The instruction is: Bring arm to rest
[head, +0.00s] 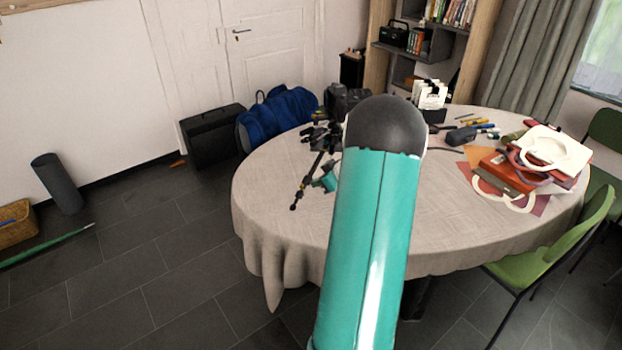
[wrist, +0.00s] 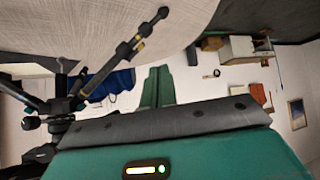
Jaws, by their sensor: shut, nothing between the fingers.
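My gripper (wrist: 158,72) shows in the wrist view as two teal fingers pressed together with nothing between them. In the head view my teal arm link with its dark rounded joint covers the middle of the picture and hides most of my gripper. A black tripod (head: 314,168) is at the left part of the round table (head: 270,190), left of my arm. It also shows at the left of the wrist view (wrist: 60,106), with one leg (wrist: 137,45) reaching across the pale tablecloth (wrist: 95,25). The tripod and my fingers look apart.
Bags and a red box (head: 500,172) crowd the table's right side, with small tools (head: 465,132) behind. A green chair (head: 560,245) stands front right. A blue bag (head: 275,118) and a black case (head: 212,136) are at the left wall. The tiled floor at left is mostly clear.

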